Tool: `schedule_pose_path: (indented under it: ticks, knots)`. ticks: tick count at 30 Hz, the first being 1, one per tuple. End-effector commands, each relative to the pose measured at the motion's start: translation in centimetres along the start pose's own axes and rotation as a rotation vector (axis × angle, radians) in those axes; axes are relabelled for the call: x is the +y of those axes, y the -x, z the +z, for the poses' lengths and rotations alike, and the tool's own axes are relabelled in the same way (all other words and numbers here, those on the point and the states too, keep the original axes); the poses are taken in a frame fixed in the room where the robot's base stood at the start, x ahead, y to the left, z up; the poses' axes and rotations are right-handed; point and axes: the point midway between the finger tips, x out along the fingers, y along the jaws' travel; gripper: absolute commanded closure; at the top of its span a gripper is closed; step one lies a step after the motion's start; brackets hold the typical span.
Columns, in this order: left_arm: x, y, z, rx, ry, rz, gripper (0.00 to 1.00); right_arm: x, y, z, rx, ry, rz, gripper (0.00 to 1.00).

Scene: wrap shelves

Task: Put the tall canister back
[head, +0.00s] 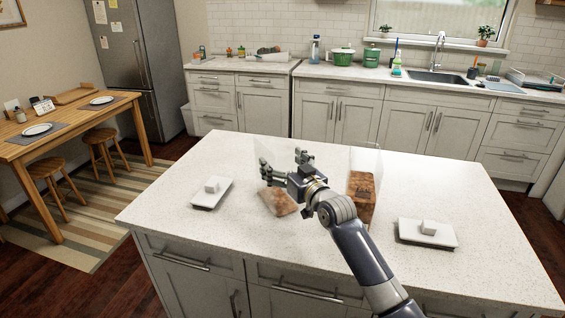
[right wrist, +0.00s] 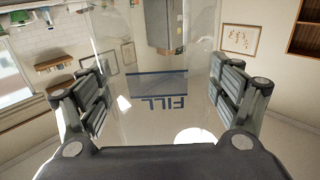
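A clear see-through canister with a blue FILL mark (right wrist: 157,90) stands between the fingers of my right gripper (right wrist: 162,95) in the right wrist view. It nearly fills the gap, but whether both pads touch it I cannot tell. In the head view my right gripper (head: 284,164) is above the middle of the white island, fingers spread and pointing left and away. The canister is too faint there to outline surely. My left gripper is not in view.
White trays with small white blocks stand left (head: 205,202) and right (head: 425,240). The front of the island is clear.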

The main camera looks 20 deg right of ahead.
Motion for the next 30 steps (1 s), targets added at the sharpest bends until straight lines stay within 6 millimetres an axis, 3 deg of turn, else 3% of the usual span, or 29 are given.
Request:
schedule_pose_path:
  ticks: [11,14,30]
  knots:
    - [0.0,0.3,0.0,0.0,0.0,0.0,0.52,0.0,0.0,-0.5,0.001,0.0,0.0,0.14]
    - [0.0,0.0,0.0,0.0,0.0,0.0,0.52,0.1,0.8,-0.1,-0.001,0.0,0.0,0.14]
    - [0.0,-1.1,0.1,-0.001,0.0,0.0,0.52,0.0,9.4,-0.1,-0.001,0.002,0.0,0.14]
